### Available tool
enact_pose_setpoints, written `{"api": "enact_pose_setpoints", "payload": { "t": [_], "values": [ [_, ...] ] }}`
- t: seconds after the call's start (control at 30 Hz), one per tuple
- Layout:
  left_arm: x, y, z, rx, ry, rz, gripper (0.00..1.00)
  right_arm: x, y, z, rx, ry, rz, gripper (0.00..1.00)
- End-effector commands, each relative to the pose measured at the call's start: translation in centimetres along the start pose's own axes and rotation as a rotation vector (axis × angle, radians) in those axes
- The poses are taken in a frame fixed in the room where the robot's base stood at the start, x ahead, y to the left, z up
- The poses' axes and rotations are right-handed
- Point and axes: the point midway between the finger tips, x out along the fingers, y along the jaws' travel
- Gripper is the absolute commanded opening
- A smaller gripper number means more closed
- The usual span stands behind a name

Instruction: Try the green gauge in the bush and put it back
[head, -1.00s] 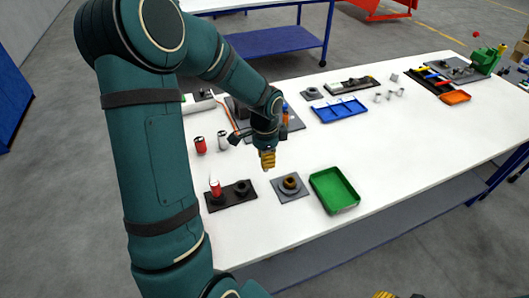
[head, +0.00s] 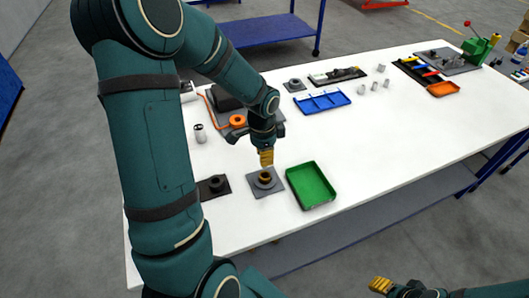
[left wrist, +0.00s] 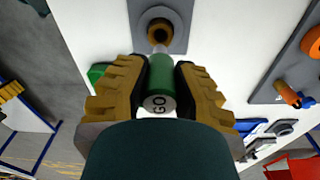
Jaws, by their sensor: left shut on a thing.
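My left gripper (head: 266,157) is shut on the green gauge (left wrist: 163,77), whose end face reads "GO". In the left wrist view the gauge lies between the ribbed yellow fingers, its narrow pale tip pointing at the bush. The brass-coloured bush (left wrist: 158,32) sits on a grey square plate (left wrist: 178,43); in the head view the bush (head: 264,177) is right below my fingertips. I cannot tell whether the tip is inside the hole or just above it. My right gripper (head: 380,286) shows at the bottom edge, away from the table; its opening is unclear.
A green tray (head: 312,186) stands right of the plate. A black holder (head: 215,186) is at the left, partly hidden by my arm, with a grey cylinder (head: 200,133) behind it. A blue divided tray (head: 322,102) lies farther back. The table's right middle is clear.

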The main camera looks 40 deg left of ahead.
Motion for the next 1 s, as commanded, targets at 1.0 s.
{"api": "enact_pose_setpoints", "payload": {
  "t": [1.0],
  "values": [
    [3.8,0.0,0.1,0.000,0.001,-0.001,0.00,2.8,1.0,1.2,-0.007,-0.021,-0.001,0.47]
  ]
}}
